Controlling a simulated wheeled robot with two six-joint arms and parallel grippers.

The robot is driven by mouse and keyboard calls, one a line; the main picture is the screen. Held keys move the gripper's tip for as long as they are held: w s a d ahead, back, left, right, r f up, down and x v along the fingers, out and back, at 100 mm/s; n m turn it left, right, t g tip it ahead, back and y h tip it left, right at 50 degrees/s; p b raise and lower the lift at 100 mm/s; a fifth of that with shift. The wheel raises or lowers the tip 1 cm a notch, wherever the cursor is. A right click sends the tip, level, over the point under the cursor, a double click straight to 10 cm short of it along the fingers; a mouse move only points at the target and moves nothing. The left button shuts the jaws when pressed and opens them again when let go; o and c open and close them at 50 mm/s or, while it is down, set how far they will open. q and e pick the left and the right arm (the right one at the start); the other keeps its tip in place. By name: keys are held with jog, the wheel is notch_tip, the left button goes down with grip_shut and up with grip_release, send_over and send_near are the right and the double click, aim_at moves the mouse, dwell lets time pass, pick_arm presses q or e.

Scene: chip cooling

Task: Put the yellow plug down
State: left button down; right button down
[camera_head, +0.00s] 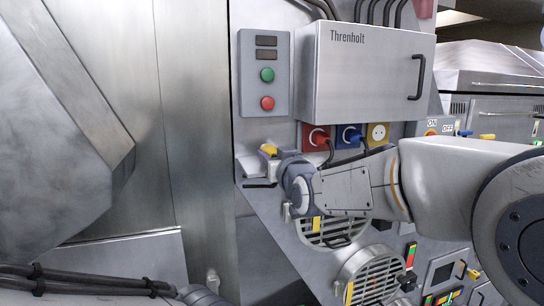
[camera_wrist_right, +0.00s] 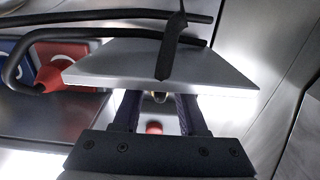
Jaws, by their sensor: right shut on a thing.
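The yellow plug (camera_head: 268,149) shows as a small yellow piece at the tip of my right gripper (camera_head: 280,160), just over a small pale shelf (camera_head: 252,168) on the machine's front. My right gripper is shut on the plug, and my wrist hides much of the grip. I cannot tell whether the plug touches the shelf. In the right wrist view the two dark fingers (camera_wrist_right: 158,112) reach up to a pale flat plate (camera_wrist_right: 110,62), and the plug's body is mostly hidden between them. The yellow socket (camera_head: 378,135) has nothing in it. My left gripper is not in view.
A red plug (camera_head: 318,138) and a blue plug (camera_head: 350,136) sit in their sockets, with black cables hanging close to my right arm. The Threnholt cabinet (camera_head: 360,75) juts out above. A button panel (camera_head: 265,75) is above the shelf. Round vents (camera_head: 370,280) lie below.

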jog(key=shift+f, duration=0.25)
jog(key=shift+c, duration=2.3)
grip_release()
jog(key=shift+r, duration=0.1)
